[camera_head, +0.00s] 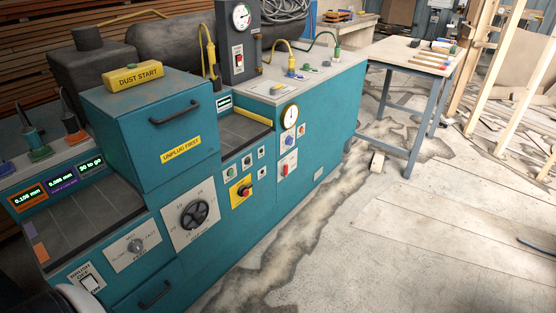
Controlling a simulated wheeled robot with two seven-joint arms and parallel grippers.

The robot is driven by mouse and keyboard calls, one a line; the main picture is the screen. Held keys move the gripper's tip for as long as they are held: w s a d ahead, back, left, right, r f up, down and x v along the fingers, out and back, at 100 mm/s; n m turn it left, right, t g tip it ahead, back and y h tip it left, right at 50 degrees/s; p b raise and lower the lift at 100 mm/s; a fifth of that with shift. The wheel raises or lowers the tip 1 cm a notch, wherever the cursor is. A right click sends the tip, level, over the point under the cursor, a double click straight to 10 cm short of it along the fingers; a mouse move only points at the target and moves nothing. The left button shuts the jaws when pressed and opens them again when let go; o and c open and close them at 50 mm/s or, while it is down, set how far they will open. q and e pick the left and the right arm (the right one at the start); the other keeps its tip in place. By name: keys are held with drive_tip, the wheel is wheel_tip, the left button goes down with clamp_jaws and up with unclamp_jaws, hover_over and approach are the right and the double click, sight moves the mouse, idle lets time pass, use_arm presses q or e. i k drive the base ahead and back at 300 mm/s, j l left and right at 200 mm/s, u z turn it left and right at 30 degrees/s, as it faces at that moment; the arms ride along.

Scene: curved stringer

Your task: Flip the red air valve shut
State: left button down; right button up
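A teal machine (330,115) fills the left and middle of the head view. On its front, below a round gauge (290,116), a white plate (288,164) carries a small red part (284,169). This may be the red air valve, but it is too small to tell its position. Another red part, a rocker switch (239,58), sits on the grey upright box. A red button (243,191) sits on a yellow plate. Neither gripper shows. A white and black rounded part at the bottom left corner seems to be my arm.
A handwheel (195,214), a drawer handle (155,294) and a hood marked "UNPLUG FIRST" (181,150) stand out from the machine's front. A workbench (415,56) with tools stands at the back right.

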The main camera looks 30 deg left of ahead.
sight(284, 173)
drive_tip(key=i+u, duration=0.2)
drive_tip(key=i, duration=0.4)
drive_tip(key=i+u, duration=0.15)
drive_tip(key=i, duration=0.5)
drive_tip(key=i+l+u, duration=0.2)
drive_tip(key=i, duration=0.4)
